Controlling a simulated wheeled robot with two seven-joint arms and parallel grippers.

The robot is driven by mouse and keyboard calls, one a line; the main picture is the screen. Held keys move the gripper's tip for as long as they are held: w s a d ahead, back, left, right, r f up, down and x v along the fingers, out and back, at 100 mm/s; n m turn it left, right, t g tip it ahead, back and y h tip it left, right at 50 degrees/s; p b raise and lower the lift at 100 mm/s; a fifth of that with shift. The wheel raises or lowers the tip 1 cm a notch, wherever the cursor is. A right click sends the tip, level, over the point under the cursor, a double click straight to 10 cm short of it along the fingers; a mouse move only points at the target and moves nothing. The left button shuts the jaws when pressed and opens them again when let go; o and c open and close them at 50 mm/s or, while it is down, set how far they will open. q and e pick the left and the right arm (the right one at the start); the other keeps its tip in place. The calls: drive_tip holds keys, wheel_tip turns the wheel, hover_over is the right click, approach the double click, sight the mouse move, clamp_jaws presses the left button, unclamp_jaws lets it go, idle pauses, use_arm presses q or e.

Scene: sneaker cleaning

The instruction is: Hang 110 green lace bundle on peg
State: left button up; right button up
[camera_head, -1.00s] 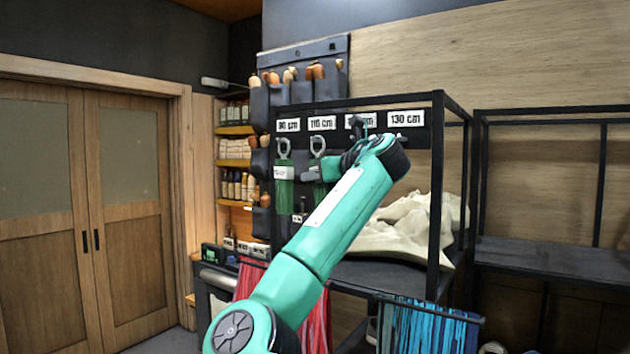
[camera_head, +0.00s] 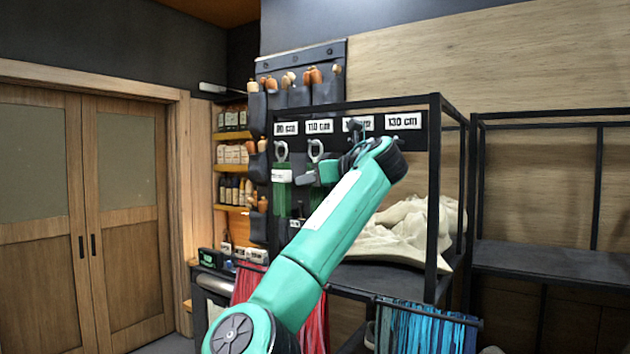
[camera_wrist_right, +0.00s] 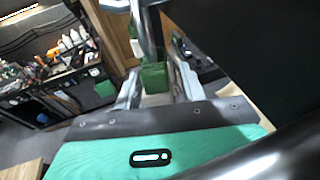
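A green lace bundle (camera_head: 315,203) with a pale ring hanger (camera_head: 315,150) is at the peg under the 110 cm label (camera_head: 319,127) on the dark rack. The ring appears to be on the peg, but the contact is too small to tell. My right gripper (camera_head: 314,176) is beside the upper part of this bundle, and my arm hides part of it. In the right wrist view, the fingers (camera_wrist_right: 157,82) stand apart on either side of the green bundle (camera_wrist_right: 154,74), with some room visible. My left gripper is not in view.
Another green bundle (camera_head: 282,190) hangs to the left. The 130 cm label (camera_head: 403,121) is at the right. A black frame post (camera_head: 433,200) stands right of my arm. Pale cloth (camera_head: 400,238) lies on the shelf. Red laces (camera_head: 248,283) and blue laces (camera_head: 425,330) hang below.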

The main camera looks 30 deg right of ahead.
drive_tip(key=shift+o, duration=0.2)
drive_tip(key=b+v, duration=0.7)
drive_tip(key=v, duration=0.6)
drive_tip(key=shift+s, duration=0.4)
